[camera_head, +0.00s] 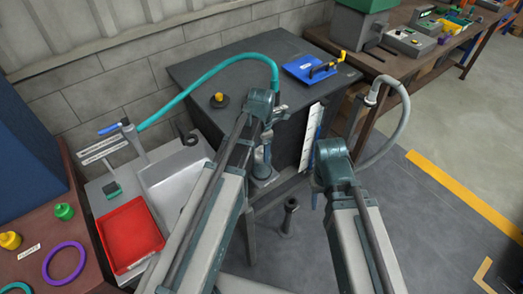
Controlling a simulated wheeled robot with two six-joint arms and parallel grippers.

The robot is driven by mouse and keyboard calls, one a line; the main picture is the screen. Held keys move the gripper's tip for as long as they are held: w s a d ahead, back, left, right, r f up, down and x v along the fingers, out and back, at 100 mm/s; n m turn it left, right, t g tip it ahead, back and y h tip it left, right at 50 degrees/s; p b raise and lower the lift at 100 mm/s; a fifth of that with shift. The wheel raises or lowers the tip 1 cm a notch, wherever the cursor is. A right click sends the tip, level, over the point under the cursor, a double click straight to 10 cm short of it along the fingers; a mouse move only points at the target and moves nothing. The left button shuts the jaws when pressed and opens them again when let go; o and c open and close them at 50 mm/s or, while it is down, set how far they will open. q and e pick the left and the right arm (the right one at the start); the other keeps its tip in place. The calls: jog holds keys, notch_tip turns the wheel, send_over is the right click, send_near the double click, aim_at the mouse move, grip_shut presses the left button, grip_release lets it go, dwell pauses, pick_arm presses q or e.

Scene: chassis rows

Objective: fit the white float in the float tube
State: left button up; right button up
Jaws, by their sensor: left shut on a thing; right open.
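My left gripper (263,172) hangs in front of the dark cabinet, its fingers pointing down. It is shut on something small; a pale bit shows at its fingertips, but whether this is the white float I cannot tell. An upright white panel with marks (309,138) stands at the cabinet's right front, with a blue upright strip beside it. This may hold the float tube, but I cannot make out the tube clearly. My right gripper (316,196) is open, below and right of the panel, largely hidden by its own wrist.
The dark cabinet (210,70) carries a blue tray (300,68) with a yellow-handled tool and a teal hose (190,92). A sink (175,182) and red tray (130,232) are at left. A grey hose (403,115) curves at right. A dark stand (290,212) is below, between my arms.

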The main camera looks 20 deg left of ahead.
pick_arm(q)
jog(key=shift+s+f, duration=0.25)
jog(key=shift+s, duration=0.05)
jog(key=o, duration=1.4)
jog(key=shift+s+d, duration=0.1)
jog(key=shift+w+r+p, duration=0.2)
jog(key=shift+r+p, duration=0.3)
jog(key=shift+p, duration=0.15)
notch_tip(320, 180, up, 13)
jog(key=p, duration=1.3)
jog(key=shift+w+r, duration=0.15)
